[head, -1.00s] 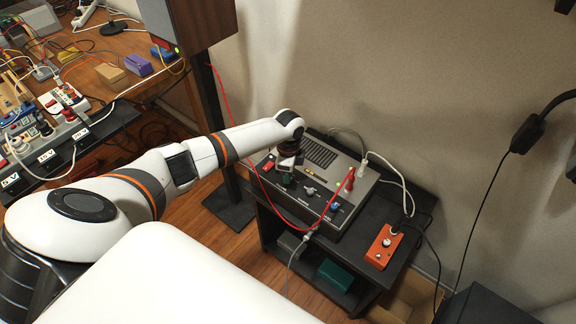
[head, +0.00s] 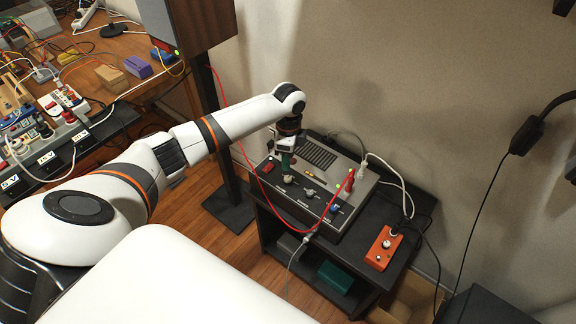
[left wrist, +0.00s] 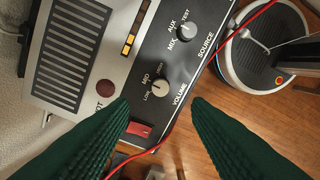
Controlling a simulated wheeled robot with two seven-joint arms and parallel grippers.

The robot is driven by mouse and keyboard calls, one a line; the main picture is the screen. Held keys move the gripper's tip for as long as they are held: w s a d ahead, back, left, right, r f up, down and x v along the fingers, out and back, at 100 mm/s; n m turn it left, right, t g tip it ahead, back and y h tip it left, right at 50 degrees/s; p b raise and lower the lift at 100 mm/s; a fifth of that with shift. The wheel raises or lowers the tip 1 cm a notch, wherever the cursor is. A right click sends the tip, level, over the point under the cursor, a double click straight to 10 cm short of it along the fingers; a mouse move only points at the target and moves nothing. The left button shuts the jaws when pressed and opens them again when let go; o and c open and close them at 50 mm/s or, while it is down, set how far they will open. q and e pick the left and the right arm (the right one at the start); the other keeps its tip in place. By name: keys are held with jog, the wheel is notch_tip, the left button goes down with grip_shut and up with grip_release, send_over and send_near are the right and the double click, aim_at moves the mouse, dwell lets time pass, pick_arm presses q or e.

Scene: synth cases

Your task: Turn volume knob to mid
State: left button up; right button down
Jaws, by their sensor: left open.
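The volume knob (left wrist: 160,87) is a small round grey knob on the dark front strip of a grey device (head: 330,187). Its LOW and MID labels are readable in the left wrist view; I cannot tell surely which mark its pointer faces. It also shows in the head view (head: 288,178). My left gripper (left wrist: 160,104) has dark green ridged fingers, spread apart and empty. The knob appears in the gap just beyond the fingertips, with neither finger touching it. In the head view the left gripper (head: 285,160) hangs above the knob. My right gripper is out of view.
The source knob (left wrist: 185,32) and a red rocker switch (left wrist: 138,129) flank the volume knob. A red cable (head: 255,172) loops past the device's front. An orange box (head: 383,248) stands on the black stand to the right. A cluttered desk (head: 125,42) is at upper left.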

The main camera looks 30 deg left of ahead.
pick_arm(q)
notch_tip(320, 180, up, 4)
jog(key=shift+f, duration=0.1)
jog(key=shift+w, duration=0.1)
dwell(0.4)
